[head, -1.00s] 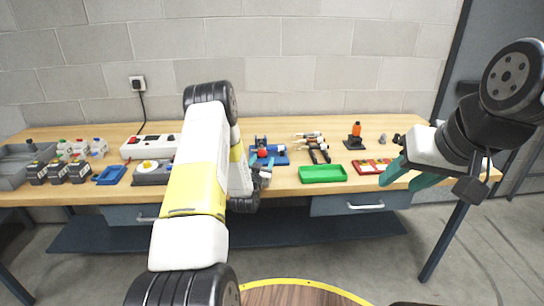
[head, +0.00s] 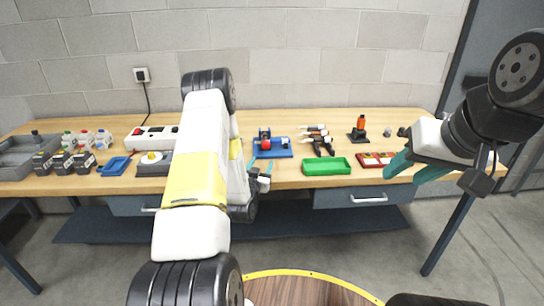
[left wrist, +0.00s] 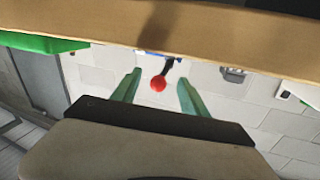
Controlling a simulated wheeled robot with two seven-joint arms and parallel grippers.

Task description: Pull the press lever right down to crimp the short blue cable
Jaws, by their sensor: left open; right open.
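The press has a blue base (head: 281,150) and a lever with a red ball knob (head: 266,145). It stands on the bench just behind my left gripper. My left gripper (head: 260,168) is open and empty at the bench's front edge, partly hidden by my left arm. In the left wrist view the red knob (left wrist: 158,84) shows between the two teal fingers (left wrist: 160,78), touching neither. My right gripper (head: 402,177) is open and empty by the bench's right front. I cannot make out the short blue cable.
A green tray (head: 327,167) sits right of the press, with several dark-and-orange-handled items (head: 318,140) behind it. A red tray (head: 373,160) and an orange-topped device (head: 359,127) stand further right.

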